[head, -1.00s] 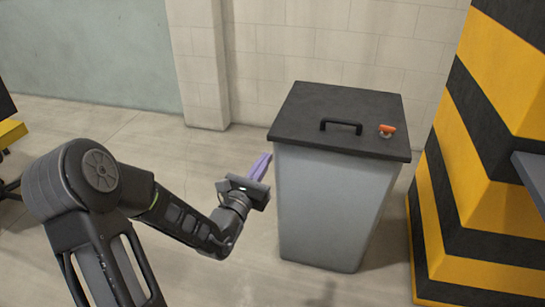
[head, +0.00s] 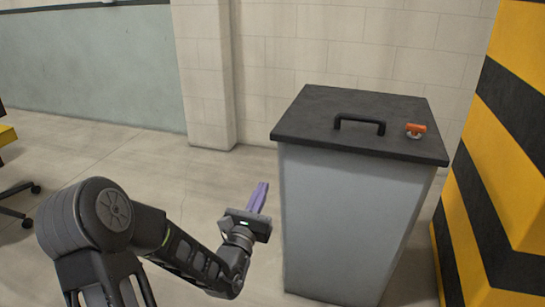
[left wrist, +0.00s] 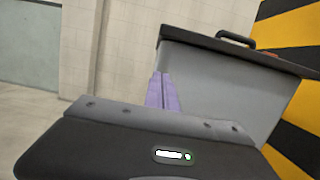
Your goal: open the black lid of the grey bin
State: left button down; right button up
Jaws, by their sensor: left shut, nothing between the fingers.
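The grey bin (head: 345,215) stands on the floor right of centre in the head view, and its body also shows in the left wrist view (left wrist: 215,95). Its black lid (head: 320,108) lies flat and closed on top. A black handle (head: 360,121) is on the lid, and it also shows in the left wrist view (left wrist: 236,37). My left gripper (head: 262,186) has purple fingers that are shut and empty. It is left of the bin, below the lid's level and apart from it. My right gripper is not in view.
An orange object (head: 416,130) sits on the lid right of the handle. A yellow and black striped pillar (head: 500,190) stands close on the bin's right. A pale wall (head: 330,45) is behind.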

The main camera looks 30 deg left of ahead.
aim_at(276, 143)
pick_arm(q)
jog(key=shift+w, duration=0.1)
jog(key=p+x, duration=0.1)
jog(key=x, duration=0.2)
jog(key=r+p+x, duration=0.1)
jog(key=x, duration=0.3)
jog(key=r+p+x, duration=0.1)
jog(key=x, duration=0.2)
jog(key=shift+a+r, duration=0.1)
jog(key=shift+r, duration=0.9)
